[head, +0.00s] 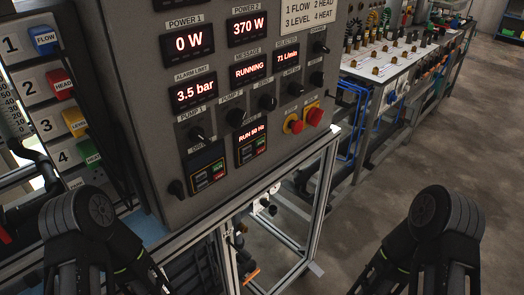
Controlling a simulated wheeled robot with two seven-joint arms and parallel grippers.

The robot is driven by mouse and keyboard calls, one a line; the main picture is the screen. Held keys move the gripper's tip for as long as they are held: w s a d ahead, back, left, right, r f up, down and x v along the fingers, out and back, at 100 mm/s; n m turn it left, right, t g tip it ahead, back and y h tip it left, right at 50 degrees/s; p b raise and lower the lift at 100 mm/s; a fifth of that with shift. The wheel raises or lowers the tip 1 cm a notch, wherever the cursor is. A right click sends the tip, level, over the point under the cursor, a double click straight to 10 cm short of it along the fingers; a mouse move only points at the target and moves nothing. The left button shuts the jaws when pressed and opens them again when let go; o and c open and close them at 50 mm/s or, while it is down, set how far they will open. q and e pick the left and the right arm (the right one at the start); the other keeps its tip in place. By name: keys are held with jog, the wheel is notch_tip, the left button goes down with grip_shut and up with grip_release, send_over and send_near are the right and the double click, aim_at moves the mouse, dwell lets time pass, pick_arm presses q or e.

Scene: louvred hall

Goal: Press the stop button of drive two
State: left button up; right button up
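The drive on the right of the grey control panel (225,85) has a lit display (252,134) reading "RUN 50 Hz". Below the display is a small keypad (253,149) with tiny red and green keys; their lettering is too small to read. Another drive (207,170) of the same kind sits to its left, lower in the picture, and also has small coloured keys. The drives' number labels are not readable. Parts of my two arms show at the lower left and lower right, apart from the panel. Neither gripper is in view.
Two red push buttons (295,125) (313,115) on yellow plates sit right of the drive. Several black knobs (267,102) are above. Numbered coloured tags (42,40) hang at left. An aluminium frame (322,200) supports the panel. Open floor (390,190) lies to the right.

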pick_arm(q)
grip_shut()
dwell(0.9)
